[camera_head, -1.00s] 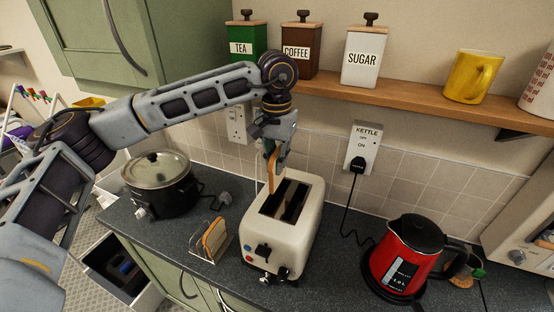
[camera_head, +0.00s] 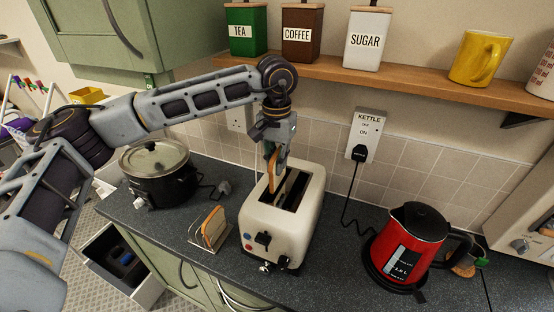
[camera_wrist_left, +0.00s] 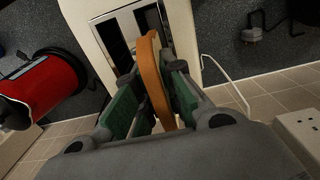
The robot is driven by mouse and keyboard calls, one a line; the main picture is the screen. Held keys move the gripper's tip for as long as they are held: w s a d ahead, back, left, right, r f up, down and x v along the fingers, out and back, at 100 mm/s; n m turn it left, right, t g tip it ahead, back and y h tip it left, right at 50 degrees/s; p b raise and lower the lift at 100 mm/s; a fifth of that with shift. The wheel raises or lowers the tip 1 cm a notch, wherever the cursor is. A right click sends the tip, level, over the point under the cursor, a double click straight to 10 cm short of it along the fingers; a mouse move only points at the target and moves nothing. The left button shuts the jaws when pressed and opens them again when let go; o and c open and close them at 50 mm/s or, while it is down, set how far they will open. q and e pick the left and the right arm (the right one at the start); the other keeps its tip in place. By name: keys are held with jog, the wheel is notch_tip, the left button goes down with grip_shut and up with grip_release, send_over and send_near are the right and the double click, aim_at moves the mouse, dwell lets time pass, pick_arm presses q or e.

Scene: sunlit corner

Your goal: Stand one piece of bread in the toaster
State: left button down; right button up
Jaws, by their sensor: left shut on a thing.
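My left gripper (camera_head: 273,153) is shut on a slice of bread (camera_head: 272,171), held upright with its crust edge showing. The bread is at the back left of the cream toaster (camera_head: 255,215), near its left slot; in the head view I cannot tell whether its lower edge is inside. In the left wrist view the bread (camera_wrist_left: 152,75) stands between the green finger pads (camera_wrist_left: 150,97), and the toaster's dark slots (camera_wrist_left: 125,35) lie just beyond it. My right gripper is out of view.
A red kettle (camera_head: 405,250) stands on the right of the dark worktop, its cord running to the wall socket (camera_head: 364,135). A slow cooker (camera_head: 158,175) is at the left. The shelf (camera_head: 330,75) with canisters is above the toaster.

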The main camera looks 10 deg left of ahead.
pick_arm(q)
jog(key=shift+f+b, duration=1.65)
jog(key=shift+f, duration=0.55)
jog(key=c, duration=1.4)
grip_release()
jog(key=shift+c, duration=0.2)
jog(key=shift+r, duration=0.1)
jog(key=shift+r, duration=5.9)
jog(key=shift+f, duration=0.1)
